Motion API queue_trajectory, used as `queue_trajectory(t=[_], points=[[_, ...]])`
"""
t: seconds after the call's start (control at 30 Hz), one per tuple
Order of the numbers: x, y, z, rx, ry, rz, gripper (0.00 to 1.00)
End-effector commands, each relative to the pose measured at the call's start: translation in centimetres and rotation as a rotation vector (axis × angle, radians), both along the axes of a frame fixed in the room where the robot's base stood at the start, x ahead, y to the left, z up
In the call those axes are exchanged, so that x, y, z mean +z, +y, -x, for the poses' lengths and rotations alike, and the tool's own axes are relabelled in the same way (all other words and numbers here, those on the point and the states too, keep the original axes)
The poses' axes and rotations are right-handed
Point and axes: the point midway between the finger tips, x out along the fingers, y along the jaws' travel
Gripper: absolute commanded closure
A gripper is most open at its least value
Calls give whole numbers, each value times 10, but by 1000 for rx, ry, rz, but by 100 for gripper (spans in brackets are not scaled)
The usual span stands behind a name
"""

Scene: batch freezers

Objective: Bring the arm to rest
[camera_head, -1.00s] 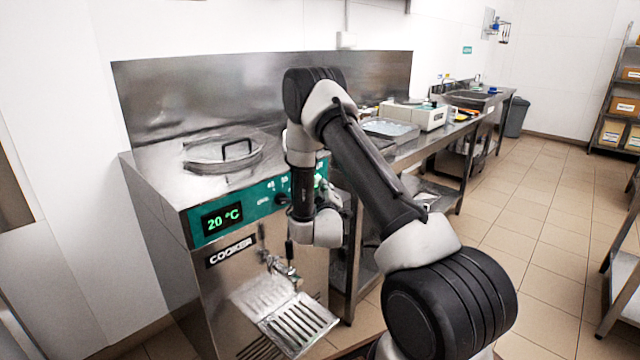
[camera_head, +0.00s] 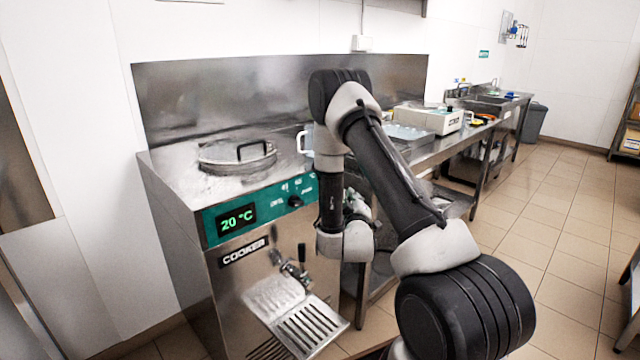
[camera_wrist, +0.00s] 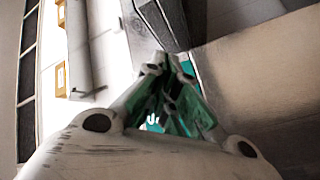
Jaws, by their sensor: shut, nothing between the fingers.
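My arm (camera_head: 390,165) is folded in front of the cooker in the head view, with its elbow raised and the forearm hanging down. My gripper (camera_wrist: 172,62) shows in the wrist view, its green-sided fingers closed together with nothing between them. In the head view the gripper is mostly hidden behind my wrist. The steel cooker (camera_head: 185,245) stands at the left, close beside the wrist. Its display reads 20 °C and its round lid (camera_head: 237,155) is on top.
The cooker's tap (camera_head: 295,268) and slotted drip tray (camera_head: 308,325) jut out near my wrist. A white jug (camera_head: 306,138) stands behind my arm. A steel counter (camera_head: 440,148) with a white scale (camera_head: 430,118) runs back along the wall. The tiled floor (camera_head: 560,215) at the right is clear.

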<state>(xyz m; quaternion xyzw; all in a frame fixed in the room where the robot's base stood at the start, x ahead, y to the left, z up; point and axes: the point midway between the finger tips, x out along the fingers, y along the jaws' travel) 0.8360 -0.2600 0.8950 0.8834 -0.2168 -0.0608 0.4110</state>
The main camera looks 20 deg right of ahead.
Motion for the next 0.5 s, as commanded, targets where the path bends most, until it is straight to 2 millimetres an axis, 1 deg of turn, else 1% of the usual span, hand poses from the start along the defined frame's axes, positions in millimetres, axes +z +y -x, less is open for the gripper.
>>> queue_trajectory(t=[0.17,0.2,0.27,0.37,0.4,0.43,0.5], points=[[0,0,0,0,-3,-6,100],[-2,0,0,1,-3,-26,100],[-15,0,-1,1,32,-77,100],[-58,3,2,4,164,-224,100],[-82,7,7,1,245,-301,100],[-102,11,14,-3,315,-362,100],[-142,24,36,-24,482,-508,100]])
